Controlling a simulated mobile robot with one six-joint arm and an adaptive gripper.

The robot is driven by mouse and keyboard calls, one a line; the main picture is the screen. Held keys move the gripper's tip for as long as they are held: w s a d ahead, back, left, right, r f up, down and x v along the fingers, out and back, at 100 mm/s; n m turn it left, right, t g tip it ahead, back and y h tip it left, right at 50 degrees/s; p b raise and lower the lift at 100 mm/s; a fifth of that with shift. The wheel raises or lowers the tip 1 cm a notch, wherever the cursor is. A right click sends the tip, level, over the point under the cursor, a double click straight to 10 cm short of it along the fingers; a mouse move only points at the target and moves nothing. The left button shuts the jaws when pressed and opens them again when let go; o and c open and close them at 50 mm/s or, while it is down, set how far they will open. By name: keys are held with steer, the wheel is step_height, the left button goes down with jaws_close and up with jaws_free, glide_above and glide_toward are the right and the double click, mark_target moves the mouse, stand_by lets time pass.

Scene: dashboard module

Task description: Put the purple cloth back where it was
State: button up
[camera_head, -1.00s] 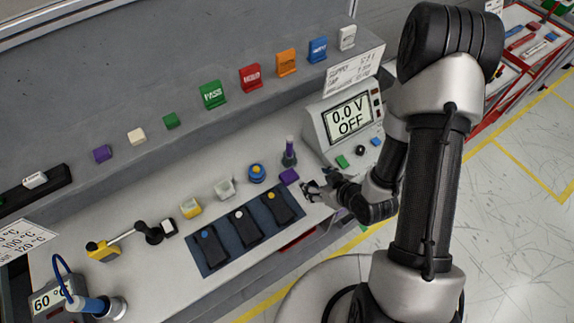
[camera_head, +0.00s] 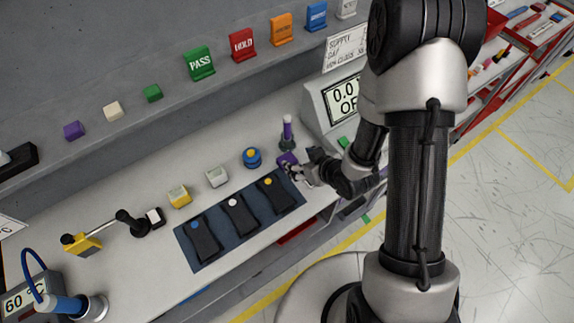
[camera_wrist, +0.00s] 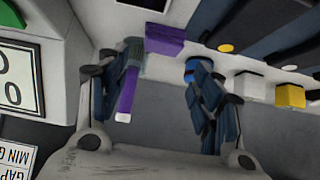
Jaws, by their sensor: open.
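A small flat purple piece, apparently the purple cloth (camera_head: 286,158), lies on the grey bench beside my gripper (camera_head: 292,171). In the wrist view the cloth (camera_wrist: 165,39) lies just beyond my fingertips, outside the gap. My gripper (camera_wrist: 152,72) is open with nothing held between its fingers. An upright purple tool with a white tip (camera_head: 287,130) stands just behind the cloth. In the wrist view this tool (camera_wrist: 127,95) appears between the fingers, near the left one. Another purple piece (camera_head: 73,131) sits on the ledge at the left.
A dark mat (camera_head: 183,236) with several black pieces lies in front. A blue-and-yellow knob (camera_head: 251,157), a white block (camera_head: 216,177) and a yellow block (camera_head: 179,195) line the bench. The power supply (camera_head: 318,105) stands close by, partly hidden by my arm.

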mark_target(287, 159)
steer(key=x, duration=0.3)
steer(key=shift+w, duration=0.15)
steer(key=shift+s+b+x, duration=0.25)
steer(key=shift+b+x, duration=0.35)
steer(key=shift+x, duration=2.1)
steer(key=shift+a+f, duration=0.1)
steer(key=shift+c, duration=0.2)
steer(key=c, duration=0.8)
